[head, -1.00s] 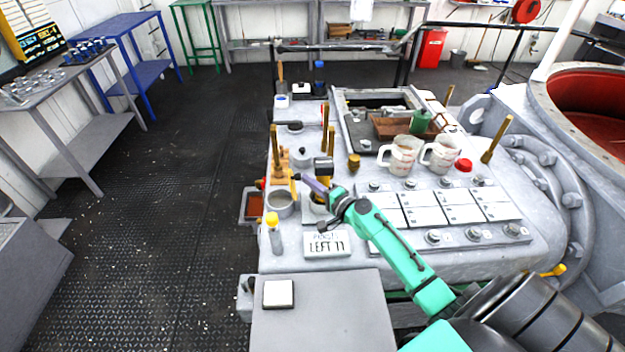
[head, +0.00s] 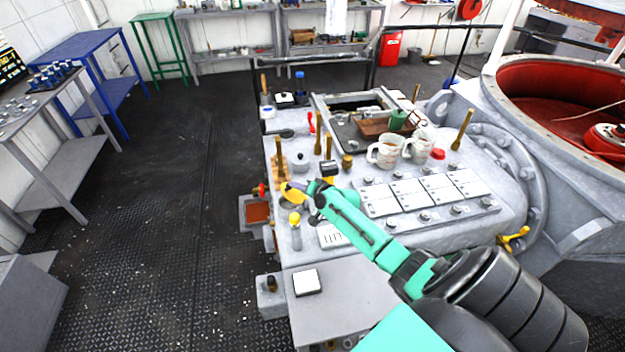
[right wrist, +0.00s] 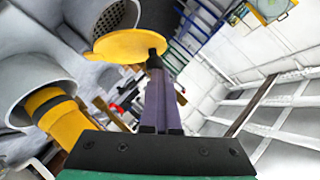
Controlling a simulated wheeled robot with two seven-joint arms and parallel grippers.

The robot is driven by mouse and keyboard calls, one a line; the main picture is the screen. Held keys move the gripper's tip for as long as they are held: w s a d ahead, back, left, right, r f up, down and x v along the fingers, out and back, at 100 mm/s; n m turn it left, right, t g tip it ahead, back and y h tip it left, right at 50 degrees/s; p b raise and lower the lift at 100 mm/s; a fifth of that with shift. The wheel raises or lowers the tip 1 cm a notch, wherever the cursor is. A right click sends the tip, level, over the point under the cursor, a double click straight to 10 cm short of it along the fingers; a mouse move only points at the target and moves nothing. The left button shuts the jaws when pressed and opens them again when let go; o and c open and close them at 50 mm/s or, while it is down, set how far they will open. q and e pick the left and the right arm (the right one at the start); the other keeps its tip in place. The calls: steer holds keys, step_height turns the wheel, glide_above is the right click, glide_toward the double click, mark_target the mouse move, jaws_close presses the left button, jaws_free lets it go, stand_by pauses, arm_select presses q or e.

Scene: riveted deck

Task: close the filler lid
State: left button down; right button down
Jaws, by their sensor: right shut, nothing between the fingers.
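The filler lid (head: 289,193) is a yellow disc, tilted over the grey filler neck near the left edge of the grey machine top. In the right wrist view the lid (right wrist: 122,46) stands partly over the filler neck (right wrist: 88,14), whose mesh-lined mouth still shows beside it. My right gripper (head: 298,188) is shut and empty, reaching in from the right to the lid. In the right wrist view its fingertips (right wrist: 154,60) are at the lid's edge; I cannot tell whether they touch. My arm and the lid hide much of the neck in the head view. My left gripper is not in view.
A yellow-topped post (head: 295,232) stands just in front of the neck. Upright brown handles (head: 281,158) stand behind it. Open dark floor (head: 170,220) lies left of the machine.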

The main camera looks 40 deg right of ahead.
steer(key=shift+w+d+f, duration=0.1)
steer(key=shift+f, duration=0.1)
steer(key=shift+w+f, duration=0.15)
steer(key=shift+w+a+f, duration=0.15)
steer(key=shift+w+a, duration=0.1)
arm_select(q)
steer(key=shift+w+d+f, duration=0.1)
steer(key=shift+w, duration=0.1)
arm_select(e)
steer(key=shift+s+a, duration=0.1)
steer(key=shift+s, duration=0.05)
